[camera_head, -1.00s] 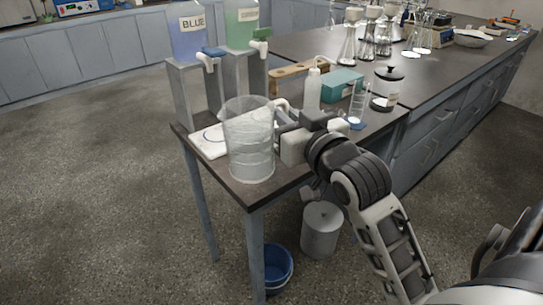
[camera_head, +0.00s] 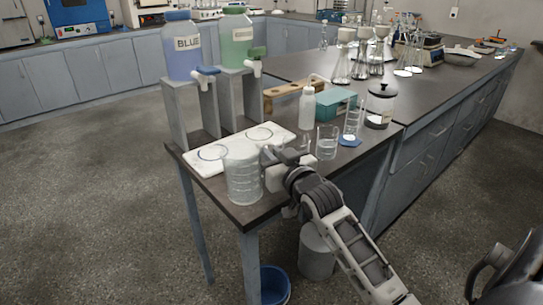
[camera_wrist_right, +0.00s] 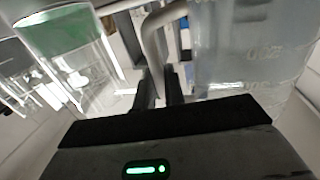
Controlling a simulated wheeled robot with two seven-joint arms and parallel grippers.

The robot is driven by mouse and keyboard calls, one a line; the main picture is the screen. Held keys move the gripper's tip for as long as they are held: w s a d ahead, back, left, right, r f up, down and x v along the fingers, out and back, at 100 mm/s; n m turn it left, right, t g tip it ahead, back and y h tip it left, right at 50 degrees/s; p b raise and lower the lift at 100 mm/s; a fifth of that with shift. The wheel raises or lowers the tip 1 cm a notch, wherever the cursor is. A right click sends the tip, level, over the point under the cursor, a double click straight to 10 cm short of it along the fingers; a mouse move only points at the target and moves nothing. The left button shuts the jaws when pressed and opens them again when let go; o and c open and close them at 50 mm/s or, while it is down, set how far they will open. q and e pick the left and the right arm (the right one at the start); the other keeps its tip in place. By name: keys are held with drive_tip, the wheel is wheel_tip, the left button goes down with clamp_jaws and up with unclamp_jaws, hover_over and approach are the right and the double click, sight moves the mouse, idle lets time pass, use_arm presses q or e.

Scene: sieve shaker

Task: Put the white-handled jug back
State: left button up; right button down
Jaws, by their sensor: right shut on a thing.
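The clear jug (camera_head: 243,178) is upright at the near left corner of the bench. It overlaps the near edge of a white mat (camera_head: 194,167) in the head view; I cannot tell whether its base touches the bench. My right gripper (camera_head: 271,160) is at the jug's right side, shut on its handle. In the right wrist view, the pale curved handle (camera_wrist_right: 152,32) runs down to the fingertips (camera_wrist_right: 160,95), with the jug wall (camera_wrist_right: 245,50) to the right. The mat bears two ring marks, both uncovered. My left gripper is out of view.
Blue (camera_head: 183,50) and green (camera_head: 236,42) dispensers stand on grey stands behind the mat. A beaker (camera_head: 327,150), a white squeeze bottle (camera_head: 307,106), a measuring cylinder (camera_head: 352,122) and a lidded jar (camera_head: 380,105) stand to the right. A blue bucket (camera_head: 275,284) is below.

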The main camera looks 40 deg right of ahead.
idle(0.3)
drive_tip(key=c, duration=1.8)
unclamp_jaws()
drive_tip(key=shift+f, duration=0.25)
drive_tip(key=shift+c, duration=0.2)
drive_tip(key=o, duration=0.4)
drive_tip(key=shift+c, duration=0.2)
drive_tip(key=shift+s+r, duration=0.15)
drive_tip(key=s+a, duration=0.1)
drive_tip(key=s, duration=1.1)
drive_tip(key=s+a+f+n+g+y, duration=0.1)
drive_tip(key=s+a+f+g+y, duration=0.1)
drive_tip(key=a+f, duration=0.3)
drive_tip(key=s+a+f+n+g+y, duration=0.1)
drive_tip(key=s+a+f+g+y, duration=0.1)
drive_tip(key=s+a+f, duration=0.3)
drive_tip(key=s+a+f+n+g+y, duration=0.1)
drive_tip(key=s+a+f+g+y, duration=0.1)
drive_tip(key=s+a+f, duration=0.2)
drive_tip(key=a+f, duration=0.3)
drive_tip(key=a, duration=0.4)
